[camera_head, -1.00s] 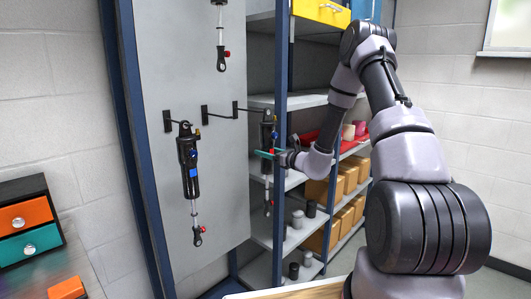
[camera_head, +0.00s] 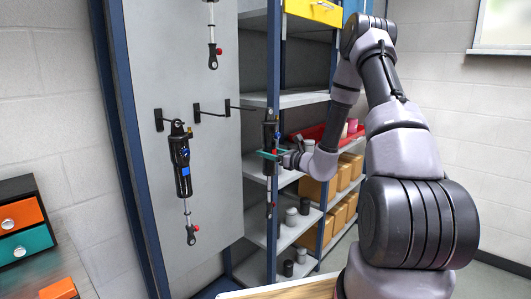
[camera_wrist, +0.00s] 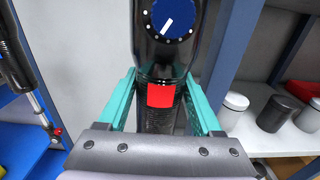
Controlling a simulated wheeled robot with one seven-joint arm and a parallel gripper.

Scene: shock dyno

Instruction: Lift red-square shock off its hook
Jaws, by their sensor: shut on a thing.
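The red-square shock (camera_head: 270,132) is a dark, upright cylinder at the front edge of the shelving in the head view. In the wrist view its black body (camera_wrist: 160,60) carries a blue dial and a red square (camera_wrist: 161,95). My gripper (camera_head: 268,155) is shut around its body, with the teal fingers (camera_wrist: 162,100) on both sides. The shock's top is close to the outer end of its hook (camera_head: 242,107); I cannot tell whether its eye is still around the hook. Its lower rod hangs below the fingers.
A blue-square shock (camera_head: 181,160) hangs on the panel (camera_head: 215,190) to the left, with another shock (camera_head: 211,40) above. An empty-looking hook (camera_head: 210,113) lies between. Shelves with boxes (camera_head: 311,190) and canisters stand close behind my gripper.

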